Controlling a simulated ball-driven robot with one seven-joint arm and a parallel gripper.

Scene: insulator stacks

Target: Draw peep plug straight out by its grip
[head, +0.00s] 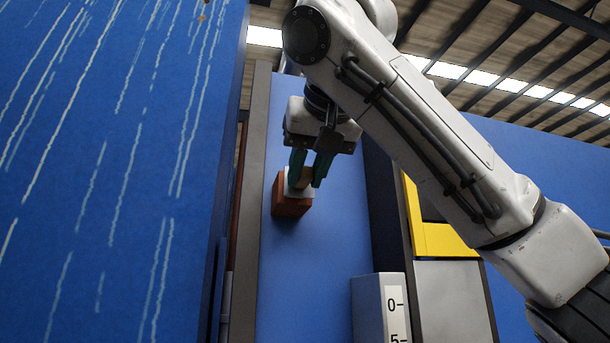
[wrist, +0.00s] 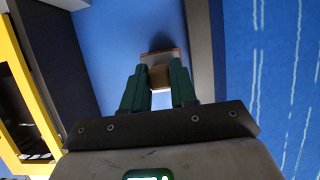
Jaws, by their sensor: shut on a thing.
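The peep plug (head: 291,204) is a reddish-brown block with a pale grey face, at the blue panel in the middle of the head view. A small tan grip (head: 303,178) stands out from that face. My gripper (head: 307,176) reaches it from above with two dark green fingers, one on each side of the grip, shut on it. In the wrist view my gripper (wrist: 158,76) has the tan grip (wrist: 160,77) between its fingertips, with the plug's grey face (wrist: 158,57) behind. I cannot tell how far the plug sits in the panel.
The blue panel (head: 310,255) has a grey post (head: 252,200) on its left. A large blue wall with white streaks (head: 110,170) stands close on the left. A yellow frame (head: 440,240) is on the right. A grey box with a number scale (head: 370,310) stands below.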

